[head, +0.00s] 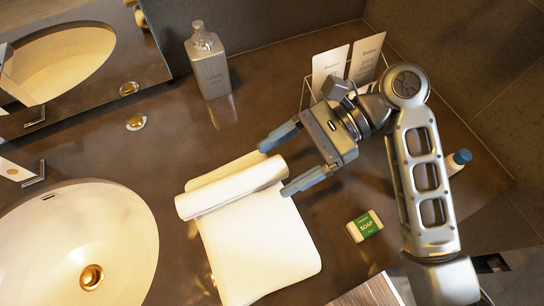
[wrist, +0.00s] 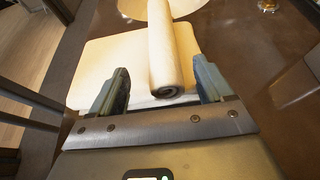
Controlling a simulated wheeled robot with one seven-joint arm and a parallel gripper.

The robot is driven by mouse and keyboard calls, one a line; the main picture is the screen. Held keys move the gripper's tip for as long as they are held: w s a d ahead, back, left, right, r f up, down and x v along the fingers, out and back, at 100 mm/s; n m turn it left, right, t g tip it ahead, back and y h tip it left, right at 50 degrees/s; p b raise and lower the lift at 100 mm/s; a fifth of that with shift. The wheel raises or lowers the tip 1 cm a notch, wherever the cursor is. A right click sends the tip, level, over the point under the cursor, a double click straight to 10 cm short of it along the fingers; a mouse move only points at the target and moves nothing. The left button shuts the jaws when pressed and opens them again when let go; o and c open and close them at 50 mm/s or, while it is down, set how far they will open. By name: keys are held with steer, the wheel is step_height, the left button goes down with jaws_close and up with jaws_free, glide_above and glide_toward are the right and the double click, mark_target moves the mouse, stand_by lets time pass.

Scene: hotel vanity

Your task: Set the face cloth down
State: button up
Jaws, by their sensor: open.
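The face cloth (head: 228,189) is a white roll lying across the upper part of a flat, folded white towel (head: 262,250). In the wrist view the roll (wrist: 163,50) points away from me, with its spiral end near my gripper, on the towel (wrist: 105,58). My gripper (head: 276,169) is open at the roll's right end. Its blue-grey fingers stand on either side of that end, with visible gaps in the wrist view (wrist: 160,85). Whether the fingertips touch the towel is hard to tell.
A white sink (head: 120,225) lies to the left. A grey pump bottle (head: 208,62) stands at the back, cards (head: 345,65) in a rack behind my gripper. A green soap box (head: 365,226) lies right of the towel; a small blue-capped bottle (head: 458,162) is partly behind my arm.

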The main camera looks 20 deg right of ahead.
steer(key=shift+p+v, duration=0.4)
steer(key=shift+v, duration=1.7)
